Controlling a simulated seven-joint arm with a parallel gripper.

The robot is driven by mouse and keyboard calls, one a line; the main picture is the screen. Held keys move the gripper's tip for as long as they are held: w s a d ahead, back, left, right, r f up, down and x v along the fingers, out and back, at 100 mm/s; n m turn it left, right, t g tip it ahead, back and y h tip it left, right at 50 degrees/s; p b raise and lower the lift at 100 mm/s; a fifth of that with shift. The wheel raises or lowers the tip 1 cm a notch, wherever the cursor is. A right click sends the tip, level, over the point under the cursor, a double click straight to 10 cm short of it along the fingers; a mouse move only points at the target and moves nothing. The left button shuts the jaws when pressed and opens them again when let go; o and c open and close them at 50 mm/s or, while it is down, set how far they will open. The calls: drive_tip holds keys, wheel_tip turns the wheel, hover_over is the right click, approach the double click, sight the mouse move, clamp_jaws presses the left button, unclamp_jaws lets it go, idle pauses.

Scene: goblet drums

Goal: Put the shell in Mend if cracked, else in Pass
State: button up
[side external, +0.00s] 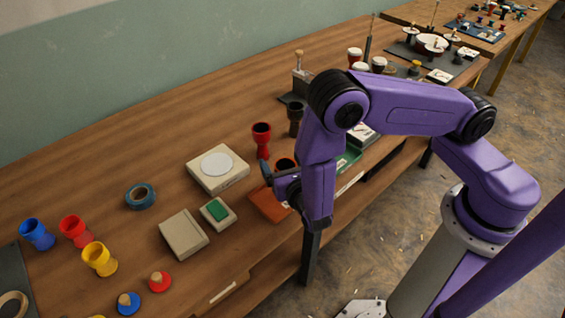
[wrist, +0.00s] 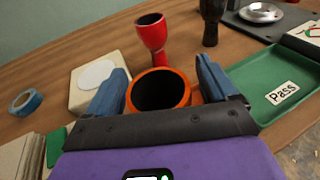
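The shell (wrist: 158,72) shows as an orange rim around a dark opening, between my gripper's two blue fingers in the wrist view. In the side view its dark top (side external: 285,163) shows just behind my gripper (side external: 274,174). My gripper (wrist: 160,64) has one finger on either side of the shell; I cannot tell whether they press on it. I see no crack on the visible rim; its lower wall is hidden. The green tray (wrist: 262,76) labelled Pass is to the right. An orange-brown tray (side external: 264,205) lies under and beside my gripper; no Mend label is readable.
A red goblet drum (wrist: 152,38) and a dark one (wrist: 211,20) stand behind. A pale box with a round white pad (side external: 218,165) and a box with a green top (side external: 218,212) are to the left. Blue tape (side external: 140,196) and several coloured cups stand farther left.

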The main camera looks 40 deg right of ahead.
drive_tip(key=shift+r, duration=0.1)
drive_tip(key=shift+s+a+r, duration=0.1)
drive_tip(key=shift+s+a, duration=0.05)
drive_tip(key=shift+s, duration=0.1)
drive_tip(key=v, duration=1.1)
drive_tip(key=s+d+r+m+g+h, duration=0.2)
drive_tip(key=s+d+r+m+g, duration=0.3)
drive_tip(key=d+r+m+g, duration=0.4)
drive_tip(key=s+d+r+m+g+y, duration=0.4)
drive_tip(key=s+r+m+g+y, duration=0.1)
drive_tip(key=s+m+y, duration=0.3)
drive_tip(key=shift+s+r+m, duration=0.4)
drive_tip(key=shift+s+m, duration=0.4)
drive_tip(key=shift+s, duration=0.2)
